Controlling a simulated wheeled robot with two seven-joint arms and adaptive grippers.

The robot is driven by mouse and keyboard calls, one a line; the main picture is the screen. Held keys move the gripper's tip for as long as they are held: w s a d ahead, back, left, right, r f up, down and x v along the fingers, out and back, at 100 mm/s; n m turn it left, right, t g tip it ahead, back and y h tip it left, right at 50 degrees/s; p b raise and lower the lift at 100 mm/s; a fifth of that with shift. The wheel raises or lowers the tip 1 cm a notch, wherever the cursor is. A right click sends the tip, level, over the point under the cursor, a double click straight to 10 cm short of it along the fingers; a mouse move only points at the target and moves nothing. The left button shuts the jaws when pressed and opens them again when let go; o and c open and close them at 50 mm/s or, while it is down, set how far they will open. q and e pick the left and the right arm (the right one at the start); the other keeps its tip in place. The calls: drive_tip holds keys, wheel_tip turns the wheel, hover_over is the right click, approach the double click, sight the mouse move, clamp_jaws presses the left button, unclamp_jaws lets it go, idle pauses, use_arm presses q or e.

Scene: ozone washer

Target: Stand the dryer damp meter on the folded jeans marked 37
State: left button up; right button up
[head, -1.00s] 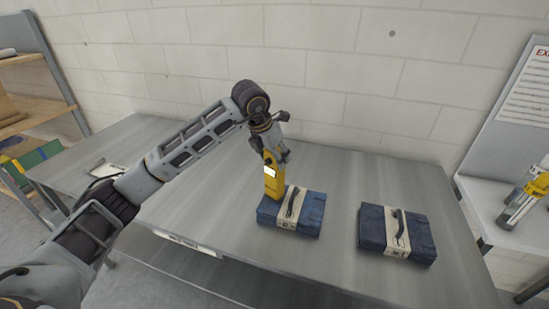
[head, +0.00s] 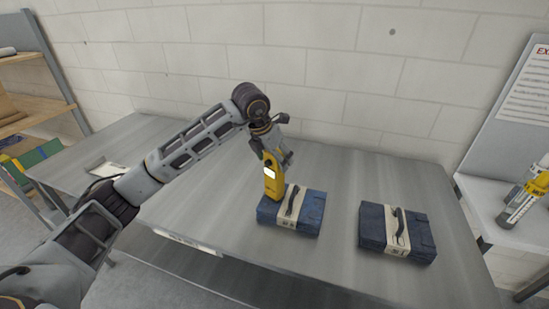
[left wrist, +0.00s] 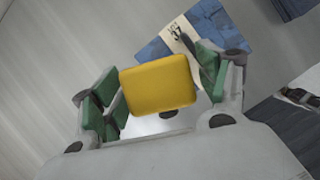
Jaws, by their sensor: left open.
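The yellow damp meter (head: 272,178) stands roughly upright at the back left part of the left folded jeans (head: 308,213). Its lower end meets the denim in the head view; the exact contact is hard to see. The jeans' paper band reads 37 in the left wrist view (left wrist: 177,31). My left gripper (head: 275,158) is open around the meter's upper part. In the left wrist view the meter's yellow top (left wrist: 158,85) sits between the green finger pads, with small gaps at the sides. My right gripper is not in view.
A second banded stack of folded jeans (head: 422,235) lies to the right on the grey metal table (head: 345,175). A side table at far right holds a yellow-and-clear cylinder (head: 522,203). Shelves stand at far left. The table between the two stacks is clear.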

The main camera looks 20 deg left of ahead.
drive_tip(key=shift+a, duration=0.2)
use_arm(q)
drive_tip(key=shift+r, duration=0.2)
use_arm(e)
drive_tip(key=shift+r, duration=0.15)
use_arm(q)
drive_tip(key=v, duration=1.2)
drive_tip(key=shift+b, duration=0.45)
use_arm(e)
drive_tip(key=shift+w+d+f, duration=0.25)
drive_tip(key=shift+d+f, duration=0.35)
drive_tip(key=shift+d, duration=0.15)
